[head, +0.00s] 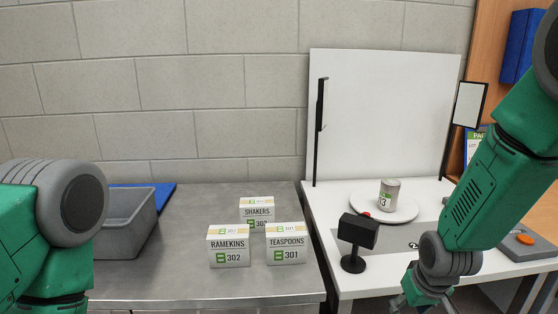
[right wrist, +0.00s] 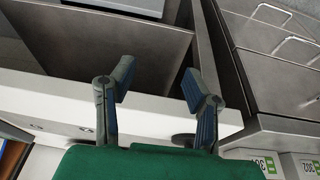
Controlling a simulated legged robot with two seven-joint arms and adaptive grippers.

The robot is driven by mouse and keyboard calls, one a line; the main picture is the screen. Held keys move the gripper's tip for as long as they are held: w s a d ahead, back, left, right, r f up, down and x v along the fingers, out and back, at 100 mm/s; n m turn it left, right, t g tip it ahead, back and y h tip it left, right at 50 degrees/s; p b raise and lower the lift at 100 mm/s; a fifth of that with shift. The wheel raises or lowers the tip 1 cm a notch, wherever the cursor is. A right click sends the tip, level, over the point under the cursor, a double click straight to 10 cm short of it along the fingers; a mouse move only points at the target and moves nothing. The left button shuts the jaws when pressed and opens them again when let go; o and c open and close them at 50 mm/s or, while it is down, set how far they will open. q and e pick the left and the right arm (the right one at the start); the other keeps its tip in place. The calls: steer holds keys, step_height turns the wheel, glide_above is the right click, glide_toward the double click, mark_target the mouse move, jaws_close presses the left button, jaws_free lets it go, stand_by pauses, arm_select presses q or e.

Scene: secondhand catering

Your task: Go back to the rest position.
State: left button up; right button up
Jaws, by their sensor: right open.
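My right arm reaches down from the right side of the head view. Its gripper (head: 424,303) is partly cut off at the bottom edge, in front of the white table (head: 352,287). In the right wrist view the gripper (right wrist: 158,84) has its two fingers spread apart with nothing between them. The white table's edge lies behind the fingers there. My left arm fills the lower left of the head view, and its gripper is outside the frame.
Boxes labelled shakers (head: 257,211), ramekins (head: 228,245) and teaspoons (head: 286,243) stand on the steel table (head: 180,285). A grey bin (head: 127,222) stands left.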

steer(key=s+f+g+b, duration=0.1)
steer(key=s+f+g, duration=0.1)
steer(key=s+f, duration=1.25)
steer(key=s+f+b, duration=0.1)
steer(key=s+f, duration=0.3)
steer(key=s, duration=1.1)
steer(key=shift+s+d+g, duration=0.3)
steer(key=shift+g, duration=0.1)
steer(key=shift+w, duration=0.15)
